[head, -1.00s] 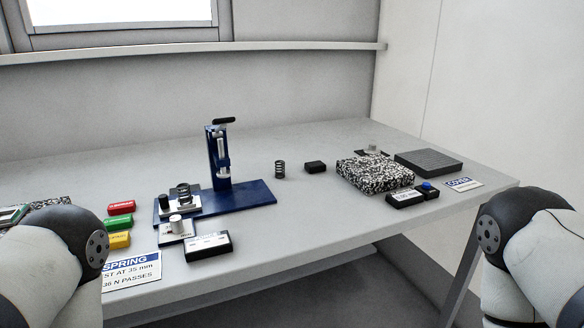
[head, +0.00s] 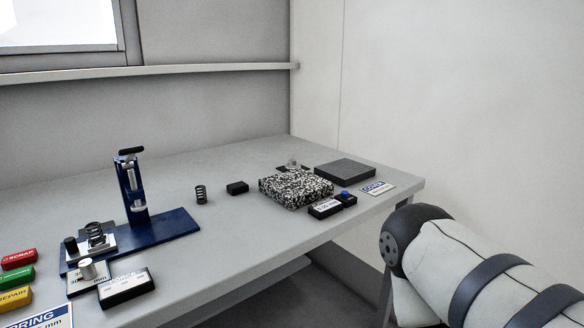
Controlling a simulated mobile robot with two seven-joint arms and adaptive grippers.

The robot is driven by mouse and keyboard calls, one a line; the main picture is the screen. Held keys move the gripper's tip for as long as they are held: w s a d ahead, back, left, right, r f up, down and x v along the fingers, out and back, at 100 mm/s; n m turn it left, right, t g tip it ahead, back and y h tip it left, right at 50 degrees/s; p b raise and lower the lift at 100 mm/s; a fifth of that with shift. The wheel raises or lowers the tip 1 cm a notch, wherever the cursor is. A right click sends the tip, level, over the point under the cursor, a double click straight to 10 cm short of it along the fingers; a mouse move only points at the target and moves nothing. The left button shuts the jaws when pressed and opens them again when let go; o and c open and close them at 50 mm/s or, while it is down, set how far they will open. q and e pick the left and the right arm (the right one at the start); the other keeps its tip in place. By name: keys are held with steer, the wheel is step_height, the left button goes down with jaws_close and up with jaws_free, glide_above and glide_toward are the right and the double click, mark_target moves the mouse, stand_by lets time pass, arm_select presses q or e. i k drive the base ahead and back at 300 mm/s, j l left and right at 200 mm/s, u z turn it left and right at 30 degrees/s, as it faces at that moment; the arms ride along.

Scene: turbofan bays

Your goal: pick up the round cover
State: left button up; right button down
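No thing in the head view can be clearly told as the round cover. A small pale grey rounded piece (head: 292,164) stands behind the speckled block (head: 296,186); it is partly hidden and too small to tell what it is. A white and blue sign (head: 378,187), which seems to read COVER, lies near the right end of the bench. Neither gripper shows. Only a link of my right arm is in view at lower right, beside the bench.
A dark grey flat slab (head: 345,171) lies by the speckled block. A blue press (head: 134,190), a loose spring (head: 201,194) and a small black block (head: 237,188) stand further left. The bench's right front is clear.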

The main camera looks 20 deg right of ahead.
mark_target(292, 165)
steer(key=l+u, duration=0.3)
steer(key=l, duration=0.55)
steer(key=l+u, duration=0.3)
steer(key=l, duration=0.55)
